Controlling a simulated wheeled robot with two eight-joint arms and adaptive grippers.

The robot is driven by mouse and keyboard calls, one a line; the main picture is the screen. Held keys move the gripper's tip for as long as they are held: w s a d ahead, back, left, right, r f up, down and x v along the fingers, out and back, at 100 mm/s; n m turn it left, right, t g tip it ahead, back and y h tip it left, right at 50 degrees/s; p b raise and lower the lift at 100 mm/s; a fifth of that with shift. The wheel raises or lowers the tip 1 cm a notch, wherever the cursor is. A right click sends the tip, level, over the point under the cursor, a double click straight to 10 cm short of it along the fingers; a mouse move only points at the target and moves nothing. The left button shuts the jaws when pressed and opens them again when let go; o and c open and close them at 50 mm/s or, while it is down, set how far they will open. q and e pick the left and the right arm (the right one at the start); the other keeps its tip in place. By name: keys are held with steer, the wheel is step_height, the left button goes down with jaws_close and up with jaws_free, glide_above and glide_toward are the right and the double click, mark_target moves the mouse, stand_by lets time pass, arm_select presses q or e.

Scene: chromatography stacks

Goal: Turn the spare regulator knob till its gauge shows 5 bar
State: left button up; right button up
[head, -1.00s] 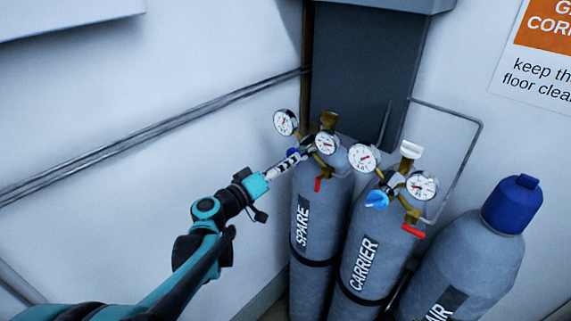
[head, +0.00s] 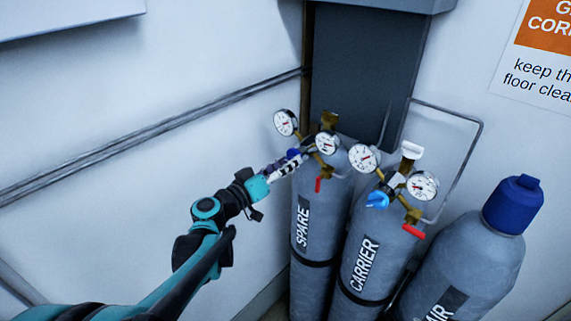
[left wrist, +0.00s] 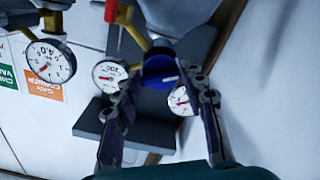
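The spare cylinder (head: 309,205) stands strapped at the back, with its regulator on top. Its two round gauges (head: 286,122) (head: 326,142) face outward; their readings are too small to tell. The blue spare knob (left wrist: 158,71) shows in the left wrist view with a pale mark pointing right. My left gripper (head: 290,160) is at this knob, one finger on each side of it. I cannot tell whether the fingers touch it or stand slightly apart. In the head view the gripper mostly hides the knob. My right gripper is not in view.
The carrier cylinder (head: 358,268), with its own gauges and light-blue knob (head: 377,199), stands close at the right. A cylinder with a dark-blue cap (head: 512,203) is beyond it. Pipes (head: 150,133) run along the wall. Free space lies left of the spare cylinder.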

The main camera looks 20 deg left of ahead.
arm_select(q)
steer(key=o, duration=0.4)
steer(key=shift+f, duration=0.1)
steer(key=v, duration=1.2)
steer(key=s+d+f+g+b, duration=0.1)
steer(key=d+f+g+b, duration=0.3)
steer(key=d+f, duration=0.5)
steer(key=s+f+g+y+b, duration=0.2)
steer(key=s+f, duration=0.1)
steer(key=f, duration=0.3)
steer(key=s+d+f+m+g+y+b, duration=0.1)
steer(key=s+f+g+y+b, duration=0.1)
steer(key=f, duration=0.4)
steer(key=s+f+m+g+y+b, duration=0.1)
steer(key=s+f+y+b, duration=0.1)
steer(key=s+f+b, duration=0.2)
steer(key=shift+s+d+f+g, duration=0.2)
steer(key=shift+s+f, duration=0.05)
steer(key=shift+f, duration=0.45)
steer(key=shift+s+d+f+g, duration=0.15)
steer(key=shift+s+f+g, duration=0.05)
steer(key=shift+f, duration=0.5)
